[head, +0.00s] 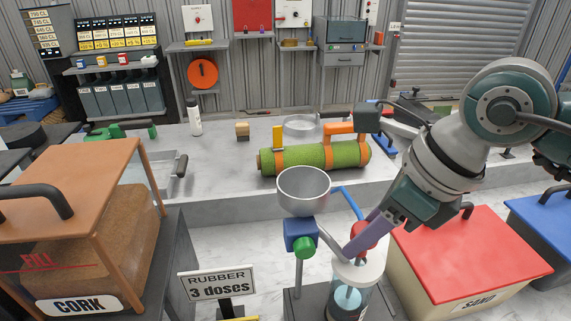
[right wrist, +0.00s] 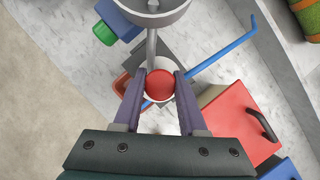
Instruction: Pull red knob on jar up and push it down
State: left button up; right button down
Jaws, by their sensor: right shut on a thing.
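The red knob (head: 359,232) stands just above the white lid (head: 359,273) of a clear jar (head: 347,303) with a teal part inside. In the right wrist view the round knob (right wrist: 160,85) shows from above between the two purple fingers. My right gripper (head: 363,238) reaches down from the right and is shut on the knob. The fingers hide part of the knob in the head view, and any stem under it cannot be made out. My left gripper is not in view.
A metal bowl (head: 304,187) on a stand with a blue block (head: 299,234) and green knob is close left of the jar. A "RUBBER 3 doses" sign (head: 217,284) stands further left. A red-lidded bin (head: 470,255) is right. A green roll (head: 315,157) lies behind.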

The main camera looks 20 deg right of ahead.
notch_tip(320, 180, up, 6)
jog(key=p, duration=0.3)
jog(key=shift+f, duration=0.2)
jog(key=shift+c, duration=2.3)
grip_release()
jog(key=shift+f, duration=0.1)
jog(key=b+v, duration=0.2)
jog(key=v, duration=0.8)
